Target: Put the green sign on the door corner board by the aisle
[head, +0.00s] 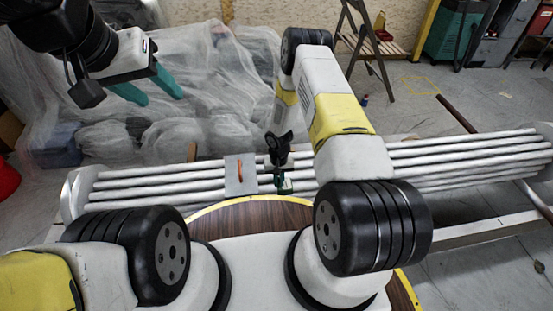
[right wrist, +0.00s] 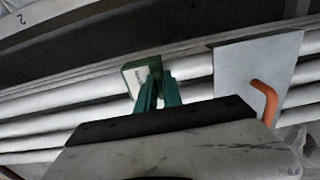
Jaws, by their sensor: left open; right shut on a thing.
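My right gripper (right wrist: 158,90) has its teal fingers shut on the green sign (right wrist: 135,78), a small block with a green edge and a pale face. In the head view the green sign (head: 285,187) is small and dark, over the silver pipes. A grey board (head: 240,182) with an orange handle, perhaps the door corner board, lies on the pipes just left of the sign; in the right wrist view the board (right wrist: 245,65) is at the right, apart from the sign. My left gripper (head: 150,88) is open and empty at the upper left, far from both.
Several long silver pipes (head: 430,160) run across the middle. Plastic sheeting (head: 220,70) covers a heap at the left. A wooden stand (head: 385,47) and a green cabinet (head: 457,35) are at the back right. The floor (head: 415,95) before them is mostly clear.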

